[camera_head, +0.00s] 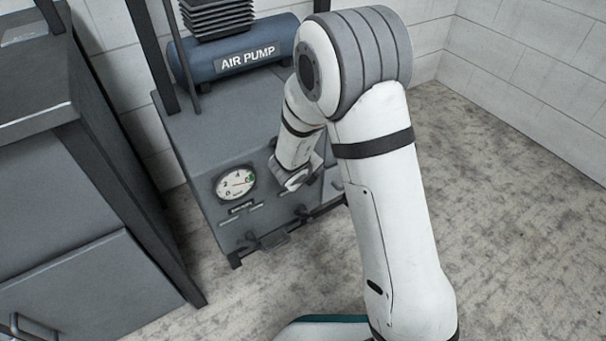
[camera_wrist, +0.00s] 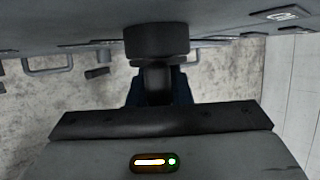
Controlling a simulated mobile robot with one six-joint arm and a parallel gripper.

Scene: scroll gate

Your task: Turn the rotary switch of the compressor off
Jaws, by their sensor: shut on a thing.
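The compressor (camera_head: 190,150) is a grey cabinet with a blue "AIR PUMP" tank on top and a round gauge on its sloped face. My arm's wrist is close to the right side of that face. In the wrist view, a black round knob (camera_wrist: 157,42), which looks like the rotary switch, sticks out from a grey panel. My gripper (camera_wrist: 158,86) is at the knob's narrower dark stem, with a dark finger on each side, shut on it. My own wrist hides the grip in the head view. The switch's setting cannot be read.
The gauge (camera_head: 235,183) has its needle toward the right. Small dark fittings (camera_head: 268,240) stick out along the cabinet's lower front. A dark grey bench (camera_head: 75,190) stands at the left. Bare floor (camera_head: 510,220) lies to the right, before white block walls.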

